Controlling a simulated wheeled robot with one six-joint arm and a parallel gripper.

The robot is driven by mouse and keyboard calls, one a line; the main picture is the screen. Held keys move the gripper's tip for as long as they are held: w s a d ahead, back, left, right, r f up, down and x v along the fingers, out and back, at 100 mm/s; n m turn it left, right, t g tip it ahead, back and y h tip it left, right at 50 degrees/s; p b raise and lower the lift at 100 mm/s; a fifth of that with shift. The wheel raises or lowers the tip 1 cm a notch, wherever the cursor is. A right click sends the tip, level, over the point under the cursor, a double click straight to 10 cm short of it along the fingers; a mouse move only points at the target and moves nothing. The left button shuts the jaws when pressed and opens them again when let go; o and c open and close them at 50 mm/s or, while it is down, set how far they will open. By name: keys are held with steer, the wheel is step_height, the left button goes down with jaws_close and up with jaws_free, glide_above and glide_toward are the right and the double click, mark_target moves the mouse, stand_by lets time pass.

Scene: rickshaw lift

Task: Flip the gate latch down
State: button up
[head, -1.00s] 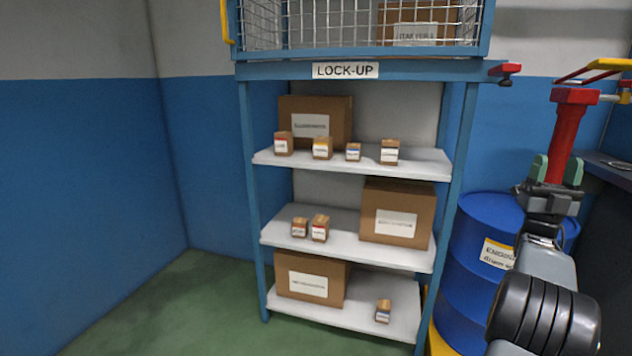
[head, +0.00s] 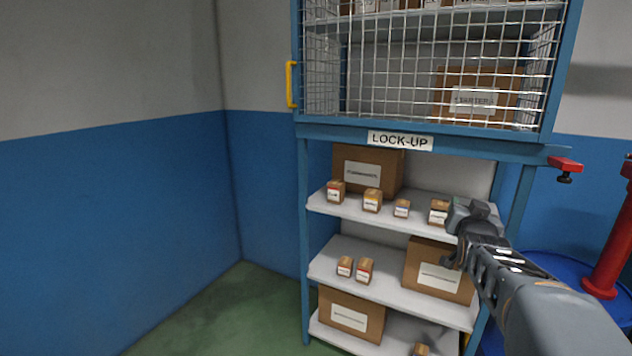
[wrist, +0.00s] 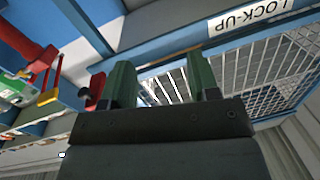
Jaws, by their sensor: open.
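The gate is the wire-mesh front (head: 420,80) of the blue lock-up cage, with a yellow handle (head: 291,84) at its left edge. A red latch (head: 565,164) with a dark knob juts out sideways at the cage's lower right corner. A red piece with a dark knob, seemingly this latch, shows left of my fingers in the wrist view (wrist: 98,86). My gripper (head: 470,215) is in front of the upper shelf, below and left of the latch, apart from it. In the wrist view its green fingers (wrist: 160,82) are spread with nothing between them.
Below the LOCK-UP sign (head: 400,140), open shelves (head: 330,203) hold several cardboard boxes. A red post (head: 610,255) stands on a blue drum (head: 545,265) at the right. The floor (head: 215,310) at the left is clear.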

steer(key=s+a+f+n+g+y+p, duration=0.1)
steer(key=s+a+n+g+y+p, duration=0.55)
steer(key=a, duration=0.85)
steer(key=s+a+f+g+p, duration=0.1)
steer(key=s+a+g+p, duration=0.2)
steer(key=s, duration=0.5)
steer(key=s+a+f+g+p, duration=0.2)
steer(key=s+a+g+p, duration=0.1)
steer(key=s, duration=0.5)
steer(key=shift+a+n+y+p, duration=0.3)
steer(key=shift+n+y+p, duration=0.05)
steer(key=shift+p, duration=0.15)
steer(key=shift+s, duration=0.1)
steer(key=shift+c, duration=0.4)
